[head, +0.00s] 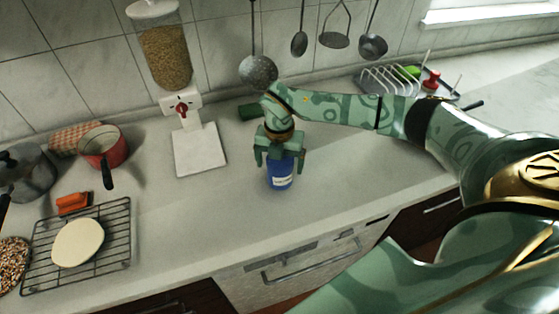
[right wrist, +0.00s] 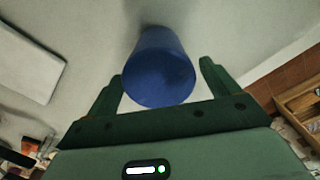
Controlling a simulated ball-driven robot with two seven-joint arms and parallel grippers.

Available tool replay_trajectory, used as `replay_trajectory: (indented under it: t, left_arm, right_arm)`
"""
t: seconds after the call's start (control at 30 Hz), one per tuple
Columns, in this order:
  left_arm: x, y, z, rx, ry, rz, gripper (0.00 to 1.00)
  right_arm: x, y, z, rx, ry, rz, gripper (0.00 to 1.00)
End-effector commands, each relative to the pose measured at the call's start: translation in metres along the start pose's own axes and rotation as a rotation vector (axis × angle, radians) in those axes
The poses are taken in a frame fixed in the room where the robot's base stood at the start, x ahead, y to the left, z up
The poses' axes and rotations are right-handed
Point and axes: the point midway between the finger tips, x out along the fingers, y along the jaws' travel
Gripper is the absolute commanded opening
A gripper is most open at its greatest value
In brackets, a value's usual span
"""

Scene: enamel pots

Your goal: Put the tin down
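The blue tin (head: 281,174) with a white label stands upright on the counter, near the middle of the head view. It also shows in the right wrist view (right wrist: 158,68), with its plain blue end towards the camera. My right gripper (head: 280,167) is above the tin and points down, with one finger on each side of it. In the right wrist view the fingers (right wrist: 162,72) are spread, with a narrow gap between each finger and the tin. The gripper hides part of the tin's top in the head view. My left gripper is out of view.
A white dispenser base (head: 199,150) stands left of the tin. A wire rack (head: 128,240) with a round pale disc and a red pot (head: 118,150) are further left. A dish rack (head: 388,82) is at the back right. The counter around the tin is clear.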

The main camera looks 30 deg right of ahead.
Motion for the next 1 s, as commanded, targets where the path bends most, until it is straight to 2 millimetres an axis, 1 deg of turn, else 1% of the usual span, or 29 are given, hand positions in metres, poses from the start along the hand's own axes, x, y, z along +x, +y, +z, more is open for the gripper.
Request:
replay_trajectory:
  t: [0.17,0.27,0.37,0.6,0.73,0.83,1.0]
  left_arm:
    - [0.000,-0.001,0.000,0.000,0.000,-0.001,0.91]
    - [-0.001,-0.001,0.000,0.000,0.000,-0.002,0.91]
    - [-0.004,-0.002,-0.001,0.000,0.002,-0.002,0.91]
    - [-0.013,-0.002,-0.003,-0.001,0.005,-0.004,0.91]
    - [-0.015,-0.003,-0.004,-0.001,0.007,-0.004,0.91]
    - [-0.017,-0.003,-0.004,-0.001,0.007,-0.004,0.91]
    - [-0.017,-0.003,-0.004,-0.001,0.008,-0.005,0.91]
  right_arm:
    - [0.000,0.000,0.000,0.000,0.000,0.000,0.88]
    - [-0.005,0.000,0.000,0.000,-0.001,0.001,0.88]
    - [-0.019,0.001,0.001,-0.001,-0.002,0.003,0.88]
    - [-0.075,0.001,0.001,-0.001,-0.004,0.004,0.88]
    - [-0.102,0.001,0.001,0.000,-0.004,0.003,0.88]
    - [-0.115,0.001,0.000,-0.001,-0.002,0.002,0.88]
    - [-0.123,0.000,0.000,-0.001,0.000,0.001,0.88]
